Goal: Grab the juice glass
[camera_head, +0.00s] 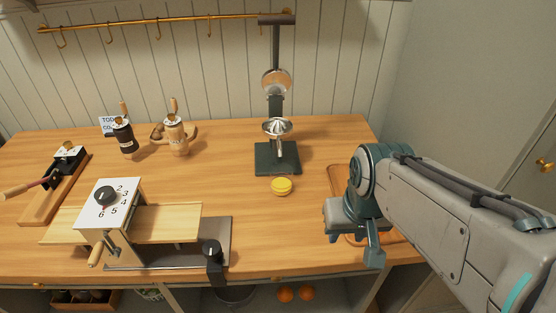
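A manual juicer press (277,127) with a dark green base stands at the back of the wooden counter. My gripper (374,256) points down over the counter's right side, to the right of the press and in front of it. Only part of it shows, and I cannot tell whether its fingers are open or shut.
A yellow citrus piece (281,187) lies before the press. A slicer with a numbered dial (106,197) stands at the front left. Two mills (123,137) (176,135) stand behind it. Oranges (285,294) lie below.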

